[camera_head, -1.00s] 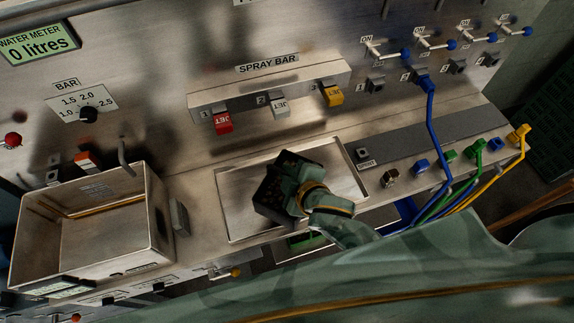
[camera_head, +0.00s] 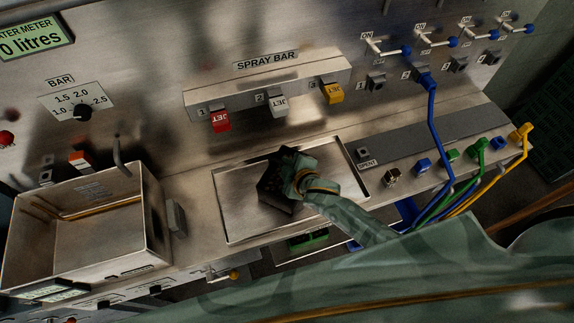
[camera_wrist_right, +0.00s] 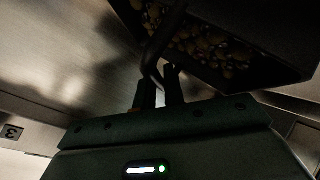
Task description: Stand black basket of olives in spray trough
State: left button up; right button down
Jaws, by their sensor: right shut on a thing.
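The black basket of olives (camera_head: 272,190) is in the middle of the head view, over the shallow spray trough (camera_head: 232,228) under the spray bar. My right gripper (camera_head: 297,180) is at the basket's right side, its fingers largely hidden by the wrist. In the right wrist view the fingers (camera_wrist_right: 160,88) are shut on the basket's dark handle, and olives show inside the basket (camera_wrist_right: 285,50). The basket looks tilted in the head view. I cannot tell whether its base touches the trough floor. My left gripper is not in view.
The spray bar (camera_head: 265,85) with red, white and yellow jets overhangs behind the trough. A deep steel tank (camera_head: 85,235) stands at the left. Blue, green and yellow hoses (camera_head: 432,125) run at the right, beside a grey strip (camera_head: 420,140).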

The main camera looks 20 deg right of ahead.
jog(key=c, duration=1.5)
grip_release()
jog(key=p+v, duration=0.2)
jog(key=v, duration=1)
